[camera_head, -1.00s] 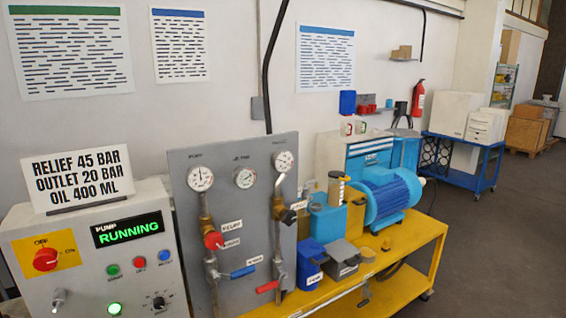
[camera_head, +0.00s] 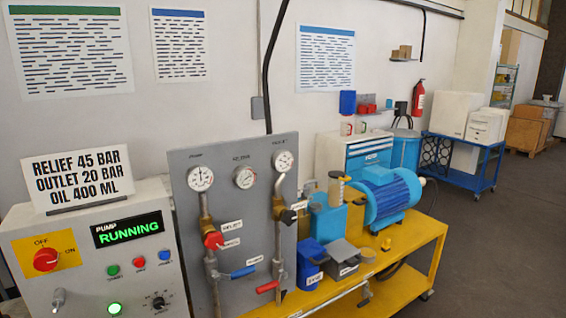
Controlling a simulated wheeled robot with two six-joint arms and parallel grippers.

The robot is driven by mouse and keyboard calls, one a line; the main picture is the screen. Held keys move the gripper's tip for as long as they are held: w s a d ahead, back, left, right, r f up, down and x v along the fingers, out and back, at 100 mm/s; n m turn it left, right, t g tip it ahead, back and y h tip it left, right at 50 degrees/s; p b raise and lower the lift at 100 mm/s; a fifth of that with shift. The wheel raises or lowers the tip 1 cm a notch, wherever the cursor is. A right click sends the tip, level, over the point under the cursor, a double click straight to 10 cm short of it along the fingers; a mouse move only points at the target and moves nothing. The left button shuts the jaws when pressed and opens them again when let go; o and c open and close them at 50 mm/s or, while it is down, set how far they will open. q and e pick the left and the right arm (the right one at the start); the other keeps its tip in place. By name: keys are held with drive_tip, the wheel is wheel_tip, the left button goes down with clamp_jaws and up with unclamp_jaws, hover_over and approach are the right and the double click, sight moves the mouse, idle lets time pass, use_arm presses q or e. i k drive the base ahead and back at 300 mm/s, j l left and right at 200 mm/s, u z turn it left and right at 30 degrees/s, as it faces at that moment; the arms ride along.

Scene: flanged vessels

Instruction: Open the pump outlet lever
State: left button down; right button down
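A grey valve panel (camera_head: 238,200) stands upright in the middle of the view, with pipes, gauges and valves on its front. A blue lever (camera_head: 243,271) points right from the left pipe, with a small white label above it. A red lever (camera_head: 267,286) sits at the foot of the right pipe, angled slightly downward to the left. The label print is too small to tell surely which lever is the pump outlet. A red knob (camera_head: 213,240) is on the left pipe above. Neither of my grippers is in view.
The pump control box (camera_head: 100,255) reads RUNNING, left of the panel. A yellow bench (camera_head: 412,240) on the right carries a blue motor (camera_head: 387,195) and a blue bin (camera_head: 309,262). A sign (camera_head: 79,178) stands on the control box. Grey floor is free at right.

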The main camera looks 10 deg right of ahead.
sight(263, 289)
drive_tip(key=j+z, duration=0.25)
drive_tip(key=j, duration=0.35)
drive_tip(key=j+z, duration=0.2)
drive_tip(key=j, duration=0.4)
drive_tip(key=j+z, duration=0.25)
drive_tip(key=j, duration=0.3)
drive_tip(key=k+j+z, duration=0.2)
drive_tip(key=j, duration=0.4)
drive_tip(key=j+z, duration=0.25)
drive_tip(key=j, duration=0.3)
